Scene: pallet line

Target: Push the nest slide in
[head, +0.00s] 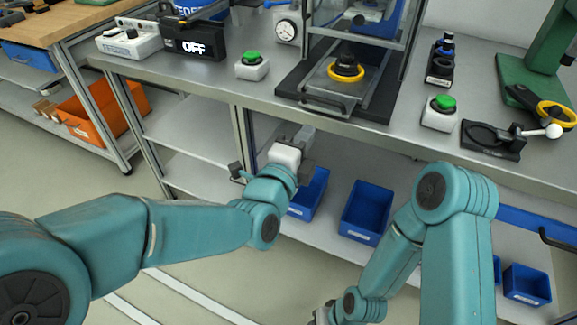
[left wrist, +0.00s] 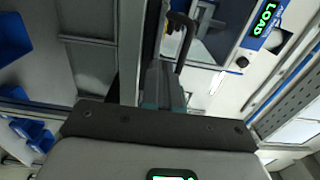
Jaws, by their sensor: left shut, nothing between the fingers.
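The nest slide (head: 318,97) is a grey plate with a bar handle at its front, lying on a black base (head: 374,108) on the bench. A yellow ring with a dark round part (head: 346,70) sits on it, under the press frame. My left gripper (head: 305,137) is shut and empty, in front of the bench edge and nearer than the handle. In the left wrist view the closed fingers (left wrist: 164,85) point toward a black bar handle (left wrist: 181,40); I cannot tell whether they touch it. My right gripper (head: 324,314) is mostly cut off at the bottom edge.
Green push buttons (head: 252,65) (head: 440,112) flank the press. A black box reading OFF (head: 194,39) and a dial gauge (head: 287,29) stand at left. A black fixture with a white-ball lever (head: 492,138) is at right. Blue bins (head: 366,212) sit on the lower shelf.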

